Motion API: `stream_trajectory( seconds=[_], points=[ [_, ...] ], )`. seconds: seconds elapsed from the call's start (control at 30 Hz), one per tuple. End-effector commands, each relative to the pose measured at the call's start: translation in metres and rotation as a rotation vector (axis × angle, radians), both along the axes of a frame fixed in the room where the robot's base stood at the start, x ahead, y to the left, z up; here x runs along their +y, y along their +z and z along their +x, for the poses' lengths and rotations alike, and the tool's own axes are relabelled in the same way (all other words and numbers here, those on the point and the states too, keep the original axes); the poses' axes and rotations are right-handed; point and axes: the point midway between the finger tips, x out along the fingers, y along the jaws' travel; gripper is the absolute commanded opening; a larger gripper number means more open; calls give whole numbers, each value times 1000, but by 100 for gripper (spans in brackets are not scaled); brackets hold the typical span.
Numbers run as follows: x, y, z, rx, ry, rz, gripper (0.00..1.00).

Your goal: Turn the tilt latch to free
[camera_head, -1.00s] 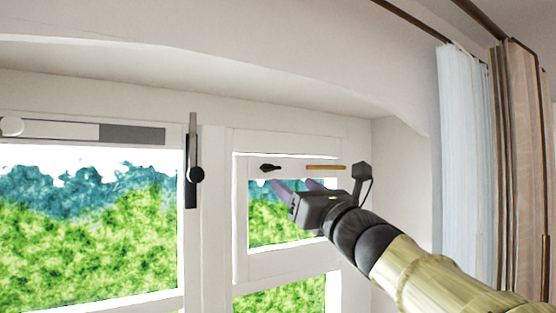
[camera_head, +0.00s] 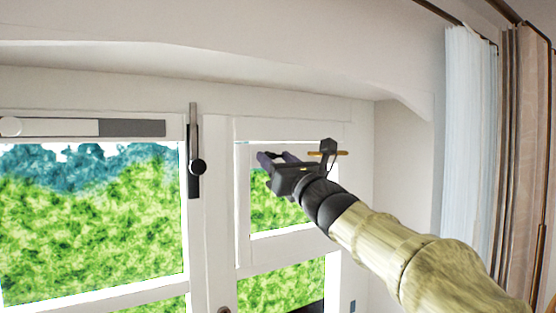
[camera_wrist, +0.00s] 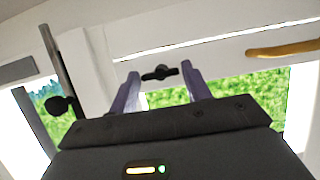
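The small dark latch (camera_wrist: 160,73), which I take to be the tilt latch, is on the white top rail of the small right window. It lies nearly level, with a knob at its middle. Nothing is held. I cannot tell how far the fingertips stand from the latch in depth.
A wooden bar handle (camera_wrist: 285,48) is to the right on the same rail. A black upright bar with a round knob (camera_head: 197,166) is on the frame to the left. A white-and-grey strip with a round knob (camera_head: 80,127) tops the left window. Curtains (camera_head: 470,150) hang at right.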

Motion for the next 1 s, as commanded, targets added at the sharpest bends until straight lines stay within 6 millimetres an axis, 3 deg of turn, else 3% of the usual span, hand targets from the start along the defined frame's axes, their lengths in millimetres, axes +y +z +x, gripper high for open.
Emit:
stream_trajectory(
  seconds=[0.03, 0.13, 0.57, 1.0],
  points=[
    [0, 0, 0, 0, 0, 0, 38],
    [0, 0, 0, 0, 0, 0, 19],
    [-1, -2, 0, -30, -1, -45, 19],
    [-3, -2, 2, -197, -2, -289, 19]
  ],
)
